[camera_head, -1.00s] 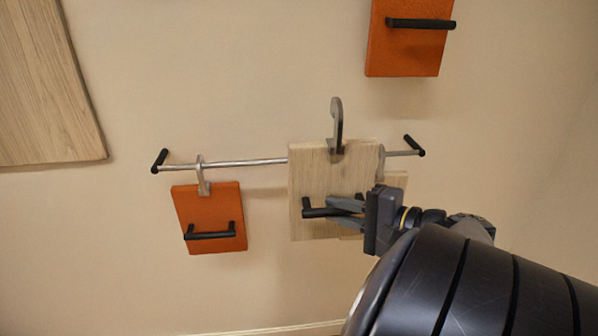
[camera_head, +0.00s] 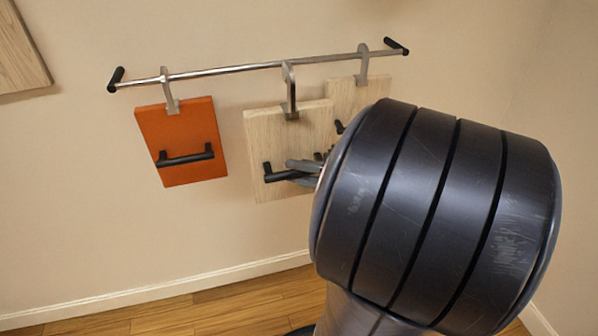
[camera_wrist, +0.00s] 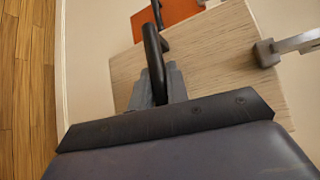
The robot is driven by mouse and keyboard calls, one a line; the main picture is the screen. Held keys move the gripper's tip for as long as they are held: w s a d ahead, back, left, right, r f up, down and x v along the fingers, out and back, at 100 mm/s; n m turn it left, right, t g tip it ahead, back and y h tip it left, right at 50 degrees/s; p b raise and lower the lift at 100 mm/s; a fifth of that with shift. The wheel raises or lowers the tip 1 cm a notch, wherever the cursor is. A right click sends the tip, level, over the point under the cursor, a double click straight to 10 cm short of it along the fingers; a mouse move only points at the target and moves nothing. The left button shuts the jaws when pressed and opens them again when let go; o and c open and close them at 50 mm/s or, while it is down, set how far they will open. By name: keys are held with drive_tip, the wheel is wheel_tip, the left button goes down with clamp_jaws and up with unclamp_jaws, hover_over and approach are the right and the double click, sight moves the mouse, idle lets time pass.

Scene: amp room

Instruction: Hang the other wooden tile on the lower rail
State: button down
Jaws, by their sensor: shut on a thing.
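The lower rail (camera_head: 230,70) is a thin metal bar on two black end brackets on the wall. My gripper (camera_head: 303,172) is shut on the black handle (camera_wrist: 154,62) of a pale wooden tile (camera_head: 265,130), which fills much of the wrist view (camera_wrist: 215,60). This tile's metal hook (camera_head: 290,95) has its top at the rail's height; I cannot tell whether it is over the bar or just in front. A second wooden tile (camera_head: 350,97) hangs from the rail just to the right, partly hidden by the held tile and my arm.
An orange tile (camera_head: 175,125) with a black handle hangs on the rail to the left, with a gap between it and the held tile. A larger wooden panel (camera_head: 18,60) is on the wall at upper left. Wooden floor (camera_head: 180,312) lies below.

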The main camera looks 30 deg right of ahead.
drive_tip(key=w+d+f, duration=0.1)
drive_tip(key=w+d, duration=0.1)
drive_tip(key=w, duration=0.5)
drive_tip(key=w+d+f+b, duration=0.1)
drive_tip(key=w+d, duration=0.1)
drive_tip(key=w, duration=0.4)
drive_tip(key=shift+w+f, duration=0.35)
idle(0.7)
idle(0.3)
drive_tip(key=c, duration=1.3)
unclamp_jaws()
drive_tip(key=shift+a+f, duration=0.1)
drive_tip(key=shift+s, duration=0.1)
drive_tip(key=p+v, duration=0.1)
drive_tip(key=v, duration=0.9)
drive_tip(key=shift+s+d, duration=0.25)
drive_tip(key=shift+w, duration=0.1)
